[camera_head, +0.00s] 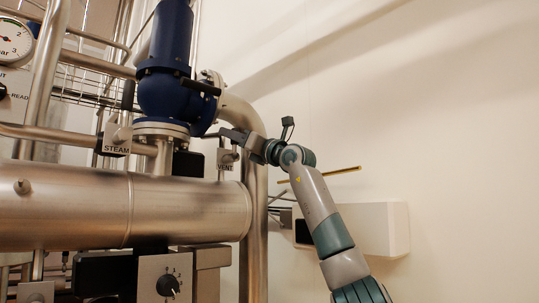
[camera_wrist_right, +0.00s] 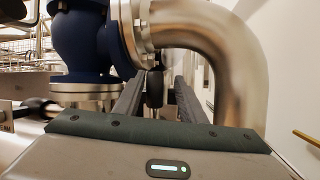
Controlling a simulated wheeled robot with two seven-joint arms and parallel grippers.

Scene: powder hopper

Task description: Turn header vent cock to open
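The header vent cock (camera_head: 228,157) stands on a thin pipe above the right end of the steel header, with a VENT tag (camera_head: 225,167). My right gripper (camera_head: 226,133) reaches in from the right at the cock's top, beside the blue valve, and partly hides it. In the right wrist view my right gripper (camera_wrist_right: 156,84) has its two fingers apart. A black grip (camera_wrist_right: 154,88), apparently the cock's handle, stands between them with a gap visible on each side. Whether either finger touches it is hard to tell. My left gripper is not in view.
A blue valve (camera_head: 166,92) with a flange stands left of the vent. A bent steel pipe (camera_head: 256,200) runs down just behind my right gripper. The steel header (camera_head: 80,207) lies below, with a STEAM tag (camera_head: 116,149) at left. A yellow rod (camera_head: 345,170) shows at right.

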